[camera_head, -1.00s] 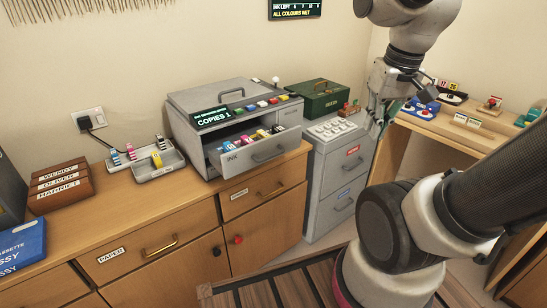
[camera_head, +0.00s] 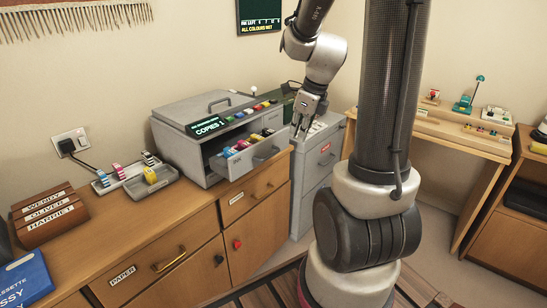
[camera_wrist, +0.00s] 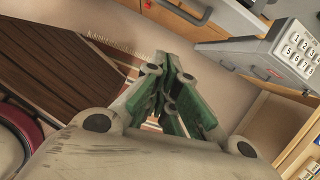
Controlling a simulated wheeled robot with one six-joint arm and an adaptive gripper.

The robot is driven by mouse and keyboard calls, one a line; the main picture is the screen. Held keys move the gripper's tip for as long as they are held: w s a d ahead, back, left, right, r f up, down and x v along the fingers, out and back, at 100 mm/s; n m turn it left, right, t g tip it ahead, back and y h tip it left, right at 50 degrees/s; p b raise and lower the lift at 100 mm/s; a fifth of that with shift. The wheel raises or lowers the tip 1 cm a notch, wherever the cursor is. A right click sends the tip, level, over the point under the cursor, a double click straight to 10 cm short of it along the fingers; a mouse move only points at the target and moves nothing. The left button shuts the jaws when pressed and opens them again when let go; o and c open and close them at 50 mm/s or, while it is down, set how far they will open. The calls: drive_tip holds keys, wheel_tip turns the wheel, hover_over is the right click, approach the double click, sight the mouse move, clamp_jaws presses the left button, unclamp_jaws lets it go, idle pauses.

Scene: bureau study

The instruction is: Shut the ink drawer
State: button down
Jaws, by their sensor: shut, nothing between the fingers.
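The ink drawer (camera_head: 236,164) is pulled out from the front of the grey copier (camera_head: 180,150) on the wooden sideboard. Several coloured ink cartridges (camera_head: 240,146) lie in it. Its front has a handle (camera_head: 266,152). My gripper (camera_head: 301,135) is in front of the drawer, to its right in the head view, above the grey cabinet's side. The gripper also shows in the wrist view (camera_wrist: 176,78), with its green-padded fingers shut and empty. I see no contact with the drawer in either view.
The grey filing cabinet (camera_head: 312,185) stands right of the sideboard, with a keypad (camera_wrist: 297,47) on top. A grey tray (camera_head: 150,183) with cartridges sits left of the copier. A wooden desk (camera_head: 440,135) stands at the right. A slatted mat (camera_wrist: 50,60) lies on the floor.

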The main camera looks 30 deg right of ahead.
drive_tip(key=w+a+f+m, duration=0.1)
drive_tip(key=w+a+f, duration=0.1)
drive_tip(key=w+f, duration=0.4)
wheel_tip(320, 180, down, 4)
drive_tip(key=shift+w+f+m, duration=0.2)
drive_tip(key=shift+w+m, duration=0.05)
drive_tip(key=shift+m, duration=0.15)
drive_tip(key=shift+a, duration=0.15)
